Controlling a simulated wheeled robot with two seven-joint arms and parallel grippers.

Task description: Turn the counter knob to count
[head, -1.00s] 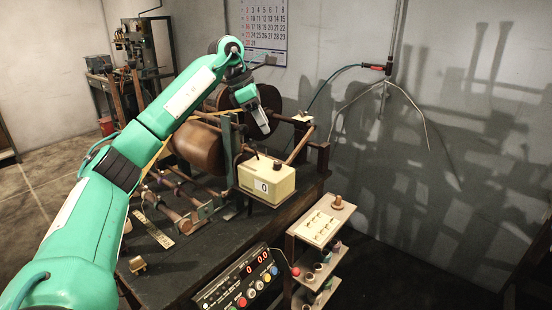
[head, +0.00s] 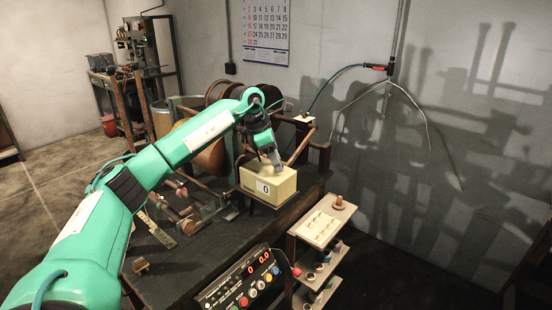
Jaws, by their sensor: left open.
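The counter (head: 270,184) is a cream box with a small white display reading 0. It sits at the right end of the winding machine on the dark bench. My left gripper (head: 277,168) points down at the counter's top, toward its right rear part. It is open. The counter knob is hidden behind the gripper, and I cannot tell whether the fingers touch it. My right gripper is not in view.
A control panel (head: 243,282) with red digits and coloured buttons is at the bench's front. A small wooden shelf (head: 318,228) with cups stands to the right. Brown rollers (head: 211,160) lie behind my left arm. A hose hangs by the wall.

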